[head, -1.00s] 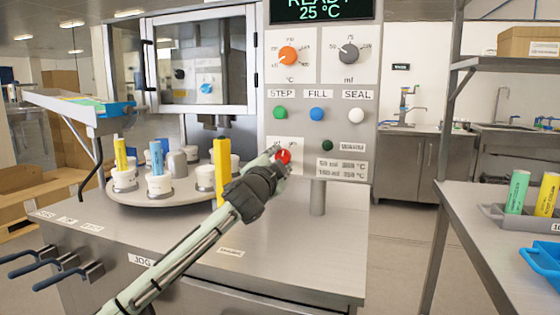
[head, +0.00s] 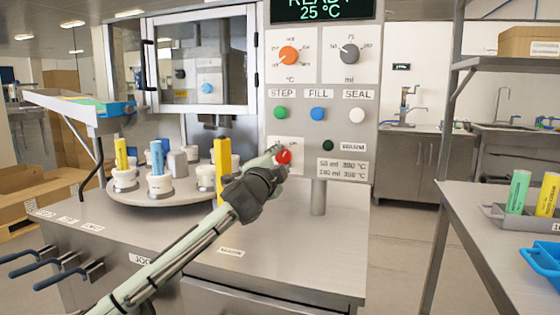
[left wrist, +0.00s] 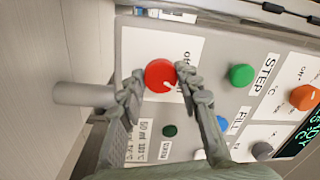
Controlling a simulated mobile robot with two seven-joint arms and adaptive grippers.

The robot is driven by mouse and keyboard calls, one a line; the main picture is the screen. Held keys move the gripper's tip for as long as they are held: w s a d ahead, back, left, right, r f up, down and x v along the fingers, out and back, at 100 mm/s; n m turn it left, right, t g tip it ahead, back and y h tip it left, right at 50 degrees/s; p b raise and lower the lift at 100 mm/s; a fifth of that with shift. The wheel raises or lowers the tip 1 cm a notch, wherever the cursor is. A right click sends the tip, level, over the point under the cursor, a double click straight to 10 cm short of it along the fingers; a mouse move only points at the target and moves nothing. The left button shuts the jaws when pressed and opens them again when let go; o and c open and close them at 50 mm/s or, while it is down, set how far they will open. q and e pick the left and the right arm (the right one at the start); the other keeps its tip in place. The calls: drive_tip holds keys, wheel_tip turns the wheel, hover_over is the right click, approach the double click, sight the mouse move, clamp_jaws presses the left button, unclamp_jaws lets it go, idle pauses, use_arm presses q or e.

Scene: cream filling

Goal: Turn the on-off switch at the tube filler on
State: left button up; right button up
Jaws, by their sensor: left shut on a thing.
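The on-off switch is a round red knob (head: 284,157) at the lower left of the tube filler's grey control panel (head: 300,122). My left gripper (head: 279,155) reaches up to the panel from the lower left and is shut on the knob. In the left wrist view its fingers (left wrist: 160,84) lie on both sides of the knob. The display (head: 320,10) reads READY, partly cut off, and 25 °C. My right gripper is not in view.
Green STEP (head: 280,113), blue FILL (head: 317,114) and white SEAL (head: 357,115) buttons sit above the knob. A small dark green lamp (head: 328,145) is at its right. A turntable (head: 160,193) with tubes in white holders stands at left. The counter in front is mostly clear.

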use_arm(q)
drive_tip(key=o, duration=1.2)
drive_tip(key=shift+c, duration=0.2)
drive_tip(key=shift+s, duration=0.1)
drive_tip(key=v, duration=1.1)
drive_tip(key=shift+s, duration=0.4)
drive_tip(key=shift+a, duration=0.15)
